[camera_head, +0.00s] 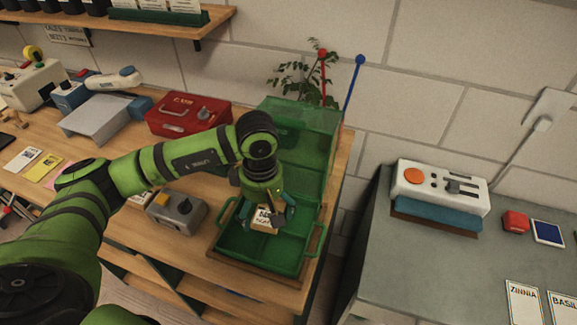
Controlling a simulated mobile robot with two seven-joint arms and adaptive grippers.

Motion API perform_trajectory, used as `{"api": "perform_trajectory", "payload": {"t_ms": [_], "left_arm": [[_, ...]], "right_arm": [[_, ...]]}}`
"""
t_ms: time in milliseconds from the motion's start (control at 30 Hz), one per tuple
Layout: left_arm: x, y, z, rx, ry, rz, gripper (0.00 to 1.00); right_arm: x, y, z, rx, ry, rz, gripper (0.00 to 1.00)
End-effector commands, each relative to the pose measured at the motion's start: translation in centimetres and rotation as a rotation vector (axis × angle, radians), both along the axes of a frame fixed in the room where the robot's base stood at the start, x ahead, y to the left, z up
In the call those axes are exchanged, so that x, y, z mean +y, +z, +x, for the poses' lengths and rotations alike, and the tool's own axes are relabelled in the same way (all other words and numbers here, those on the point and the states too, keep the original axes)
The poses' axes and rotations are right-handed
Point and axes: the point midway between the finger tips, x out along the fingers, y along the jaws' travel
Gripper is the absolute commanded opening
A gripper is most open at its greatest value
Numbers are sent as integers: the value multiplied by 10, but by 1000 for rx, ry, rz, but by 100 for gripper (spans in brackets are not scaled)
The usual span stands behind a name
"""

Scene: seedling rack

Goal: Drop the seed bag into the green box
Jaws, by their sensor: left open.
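The green box (243,250) stands at the right end of the wooden bench with its translucent green lid (293,125) raised at the back. A pale seed bag (262,221) with dark print shows in the box area, just under my left gripper (272,215). My left gripper points down over the box. Its fingers are open on either side of the bag, and I cannot tell whether they touch it. The gripper hides the upper part of the bag. My right gripper is not in view.
A plant (290,80) and red and blue rods stand behind. A grey counter (430,265) lies to the right, across a gap.

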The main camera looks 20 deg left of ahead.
Motion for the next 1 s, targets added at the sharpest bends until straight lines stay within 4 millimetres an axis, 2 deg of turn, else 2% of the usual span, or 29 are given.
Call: {"api": "perform_trajectory", "payload": {"t_ms": [400, 533, 700, 1000], "left_arm": [[0, 81, 1, -6, 0, -1, 96], [0, 102, 1, -6, -1, -1, 96], [0, 114, 0, -3, 0, 0, 96], [0, 116, 0, -1, 0, 0, 96]], "right_arm": [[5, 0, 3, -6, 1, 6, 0], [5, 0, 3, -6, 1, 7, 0], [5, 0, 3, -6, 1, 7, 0], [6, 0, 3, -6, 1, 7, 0]]}}
